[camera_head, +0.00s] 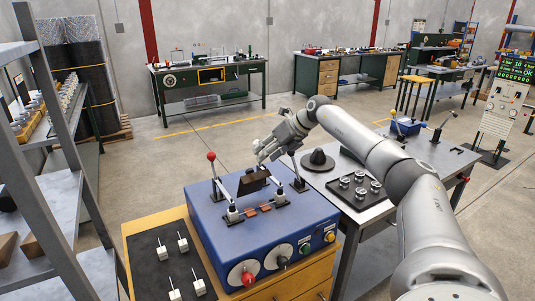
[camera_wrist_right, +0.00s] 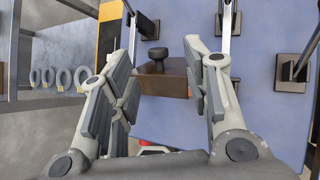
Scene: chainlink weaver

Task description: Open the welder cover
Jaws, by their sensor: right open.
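The welder (camera_head: 265,235) is a blue box with knobs and buttons on its front, standing on a wooden cabinet. Its cover (camera_head: 254,183) looks like a small dark brown plate, tilted between the posts on top, behind copper-coloured pieces (camera_head: 250,210). My right gripper (camera_head: 268,155) is just above and behind the cover. In the right wrist view the gripper (camera_wrist_right: 162,62) is open, with the brown cover (camera_wrist_right: 160,84) and a black knob (camera_wrist_right: 158,53) between or just beyond its fingers. I cannot tell whether they touch. My left gripper is not in view.
A red-ball lever (camera_head: 212,158) rises at the welder's left, and black-based posts (camera_head: 298,177) stand behind. A black mat (camera_head: 155,280) with white pegged pieces lies at left. A table with a ring tray (camera_head: 355,190) and dark cone (camera_head: 317,160) is at right. Metal shelving (camera_head: 45,130) stands left.

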